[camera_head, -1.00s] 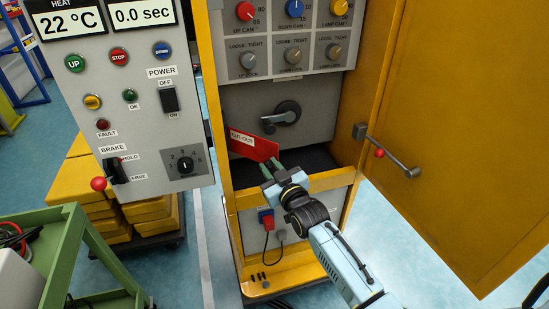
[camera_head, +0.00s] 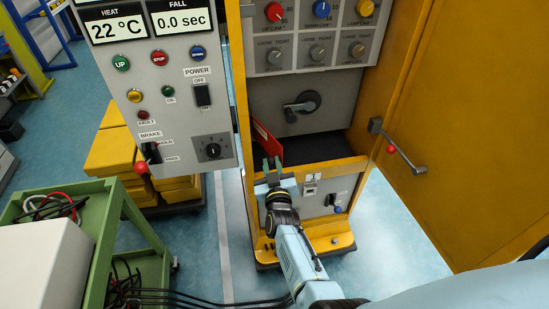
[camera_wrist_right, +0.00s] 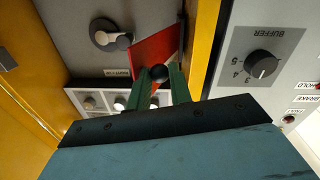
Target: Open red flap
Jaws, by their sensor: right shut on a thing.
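The red flap (camera_head: 266,143) stands nearly edge-on at the left side of the yellow cabinet's opening, swung outward from the grey inner panel. In the wrist view the red flap (camera_wrist_right: 150,50) shows with a small black knob (camera_wrist_right: 159,72) on it. My right gripper (camera_head: 272,164) is at the flap's lower free edge. In the wrist view the green fingers of my right gripper (camera_wrist_right: 161,80) close around the black knob. My left gripper is not in view.
A black rotary handle (camera_head: 303,103) sits on the inner panel behind the flap. The yellow cabinet door (camera_head: 470,130) stands open at right, with a metal latch (camera_head: 400,148). A grey control panel (camera_head: 160,100) is close on the left. A green cart (camera_head: 110,215) stands lower left.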

